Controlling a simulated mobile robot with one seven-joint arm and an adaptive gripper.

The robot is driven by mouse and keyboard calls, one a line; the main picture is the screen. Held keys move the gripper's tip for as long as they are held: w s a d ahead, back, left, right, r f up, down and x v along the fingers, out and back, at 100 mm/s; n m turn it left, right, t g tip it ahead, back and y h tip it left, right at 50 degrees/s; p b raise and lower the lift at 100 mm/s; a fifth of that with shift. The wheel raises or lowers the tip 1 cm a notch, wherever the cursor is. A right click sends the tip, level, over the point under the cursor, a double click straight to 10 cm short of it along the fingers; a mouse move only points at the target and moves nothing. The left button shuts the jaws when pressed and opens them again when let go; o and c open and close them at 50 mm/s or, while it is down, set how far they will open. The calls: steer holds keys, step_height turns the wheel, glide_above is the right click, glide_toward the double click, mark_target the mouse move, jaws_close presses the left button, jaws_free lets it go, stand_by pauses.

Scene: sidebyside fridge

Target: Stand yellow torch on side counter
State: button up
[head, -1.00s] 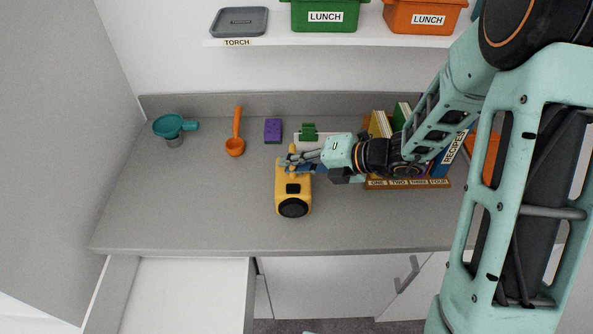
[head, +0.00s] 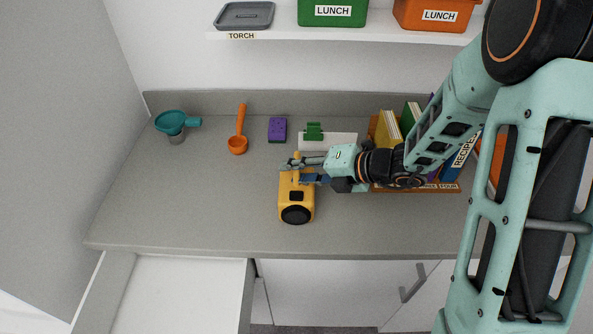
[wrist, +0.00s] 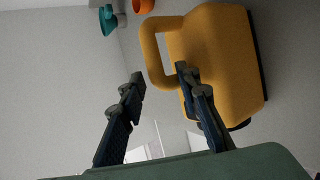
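The yellow torch (head: 297,190) is on the grey side counter (head: 190,215), near the middle, with its round black lens toward the front edge. I cannot tell exactly how its underside rests. In the wrist view the torch (wrist: 222,60) shows its looped handle to the left. My gripper (head: 302,170) is over the back of the torch, reaching in from the right. In the wrist view my gripper (wrist: 160,76) has its two fingers wide apart. One finger overlaps the torch near the handle, and the other stands clear of it. Contact is unclear.
A teal funnel (head: 171,122), orange scoop (head: 238,144), purple sponge (head: 278,130) and green-clipped board (head: 343,140) lie behind. Books (head: 389,127) stand at right, partly behind my arm. The shelf above holds a grey tray (head: 245,15) and lunch boxes. The counter's left front is clear.

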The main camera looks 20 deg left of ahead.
steer(key=shift+r, duration=0.15)
steer(key=shift+d+r, duration=0.15)
steer(key=v, duration=1.1)
steer(key=shift+d, duration=0.35)
steer(key=shift+s, duration=0.1)
